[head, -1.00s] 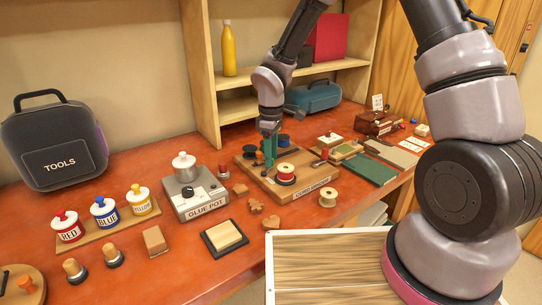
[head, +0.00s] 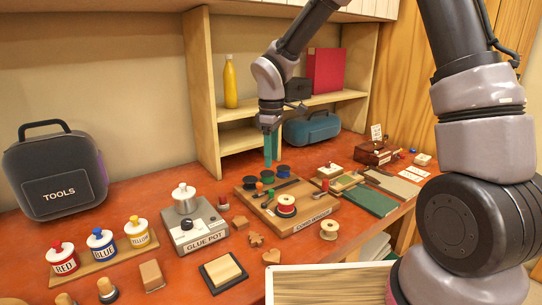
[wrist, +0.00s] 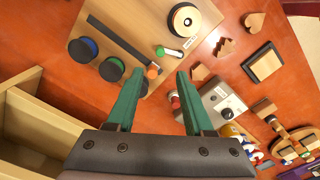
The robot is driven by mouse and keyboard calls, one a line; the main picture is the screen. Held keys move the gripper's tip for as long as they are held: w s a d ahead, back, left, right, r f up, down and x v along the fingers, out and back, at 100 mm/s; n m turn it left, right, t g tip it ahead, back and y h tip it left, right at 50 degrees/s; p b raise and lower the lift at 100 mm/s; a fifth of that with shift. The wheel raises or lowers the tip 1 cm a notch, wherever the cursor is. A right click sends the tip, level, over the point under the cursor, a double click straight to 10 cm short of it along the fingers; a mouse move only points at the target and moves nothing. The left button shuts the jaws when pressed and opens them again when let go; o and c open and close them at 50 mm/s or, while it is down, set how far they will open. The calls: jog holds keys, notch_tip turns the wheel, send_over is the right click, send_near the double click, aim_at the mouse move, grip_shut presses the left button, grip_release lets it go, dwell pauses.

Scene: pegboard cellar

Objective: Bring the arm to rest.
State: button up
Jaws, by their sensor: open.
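My gripper (head: 271,149) is raised above the back of the cord-winding board (head: 322,221). Its green fingers are apart, with nothing between them. In the wrist view my gripper (wrist: 157,98) also shows open and empty, with a wide gap between its fingertips.
A glue pot (head: 184,196) stands left of the board, with paint jars (head: 101,244) further left. A black tool case (head: 56,172) is at the back left. A wooden shelf with a yellow bottle (head: 230,80) stands behind my gripper.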

jog(key=s+d+r+m+t, duration=0.4)
jog(key=d+r+m, duration=0.5)
jog(key=d+r, duration=0.6)
jog(key=s+d+r+m+t+y, duration=0.1)
jog(key=s+d+r+m, duration=0.3)
jog(key=s, duration=0.2)
jog(key=s+d+r+m+t+y, duration=0.1)
jog(key=s+d+r+m+t, duration=0.1)
jog(key=s+d+r+m, duration=0.1)
jog(key=s+r+m, duration=0.1)
jog(key=s+m, duration=0.1)
jog(key=s, duration=0.1)
jog(key=shift+s+d, duration=0.2)
jog(key=shift+d, duration=0.15)
